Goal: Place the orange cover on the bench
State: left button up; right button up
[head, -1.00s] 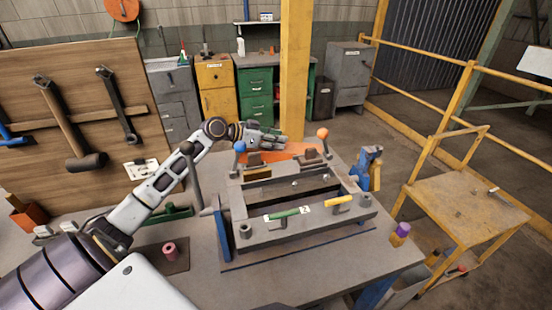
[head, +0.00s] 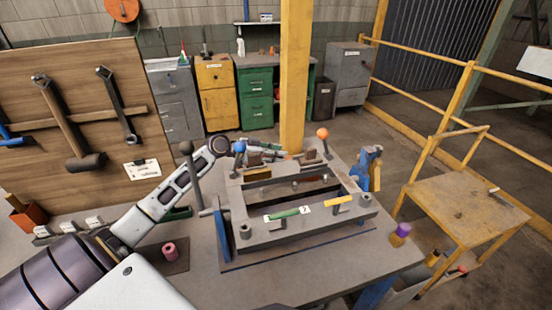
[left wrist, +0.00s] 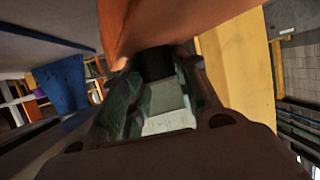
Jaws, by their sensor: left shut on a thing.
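The orange cover (left wrist: 175,25) fills the top of the left wrist view, at the fingertips of my left gripper (left wrist: 160,65). My left gripper is shut on it. In the head view my left gripper (head: 268,147) is low behind the grey fixture on the bench (head: 290,291). There the cover is almost wholly hidden behind the fixture's rear parts. I cannot tell whether the cover touches the bench. My right gripper is not in view.
The grey frame fixture (head: 285,238) stands mid-bench, with a blue-knobbed lever (head: 239,147) and an orange-knobbed lever (head: 322,133) at its back. A blue clamp-like tool (head: 369,160) is at its right. A yellow post (head: 294,80) rises behind the bench.

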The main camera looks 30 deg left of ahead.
pick_arm(q)
jog(key=shift+f, duration=0.8)
jog(key=o, duration=1.1)
jog(key=shift+v, duration=6.05)
